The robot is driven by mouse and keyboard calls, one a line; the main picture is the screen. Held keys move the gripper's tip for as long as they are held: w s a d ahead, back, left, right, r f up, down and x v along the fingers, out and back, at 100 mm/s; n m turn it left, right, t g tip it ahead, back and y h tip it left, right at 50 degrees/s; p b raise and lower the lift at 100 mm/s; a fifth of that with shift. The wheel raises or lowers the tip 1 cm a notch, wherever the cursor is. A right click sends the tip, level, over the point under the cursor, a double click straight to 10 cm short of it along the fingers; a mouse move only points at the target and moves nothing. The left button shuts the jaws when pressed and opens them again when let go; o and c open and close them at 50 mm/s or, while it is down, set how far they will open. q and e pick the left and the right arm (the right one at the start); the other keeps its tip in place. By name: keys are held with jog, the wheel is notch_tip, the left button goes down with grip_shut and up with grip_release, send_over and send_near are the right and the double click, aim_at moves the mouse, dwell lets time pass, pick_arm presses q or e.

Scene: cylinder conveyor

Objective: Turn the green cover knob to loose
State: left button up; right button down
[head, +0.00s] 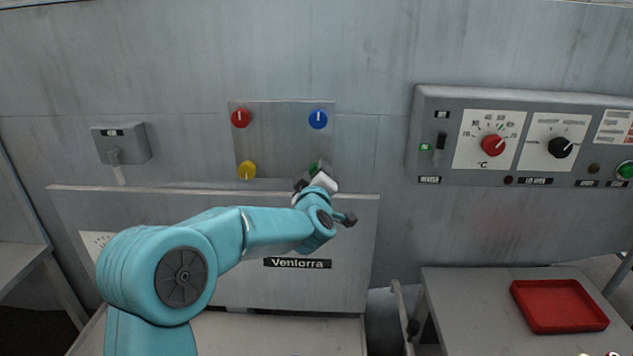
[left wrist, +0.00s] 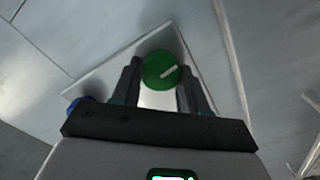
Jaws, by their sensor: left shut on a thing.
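The green cover knob (head: 319,164) is at the lower right of a square grey plate (head: 285,140) on the wall, mostly hidden behind my left gripper (head: 314,176) in the head view. In the left wrist view the green knob (left wrist: 158,72) is round with a white line slanting up to the right. The fingers of my left gripper (left wrist: 157,85) stand on either side of it, shut on it. My right gripper is not in view.
A red knob (head: 241,118), a blue knob (head: 318,119) and a yellow knob (head: 247,170) share the plate. A grey control panel (head: 433,120) is on the right. Below it, a red tray (head: 519,298) lies on a table.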

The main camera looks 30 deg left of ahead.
pick_arm(q)
jog(key=shift+w+d+f+n+b, duration=0.1)
jog(key=shift+n+b, duration=3.5)
jog(key=shift+n, duration=1.85)
jog(key=shift+d+f+n+b, duration=0.15)
jog(key=shift+n+b, duration=3.45)
jog(key=shift+n, duration=1.8)
jog(key=shift+w+f+n+b, duration=0.1)
jog(key=shift+n+b, duration=3.5)
jog(key=shift+n, duration=1.85)
jog(key=o, duration=1.1)
jog(key=shift+c, duration=0.2)
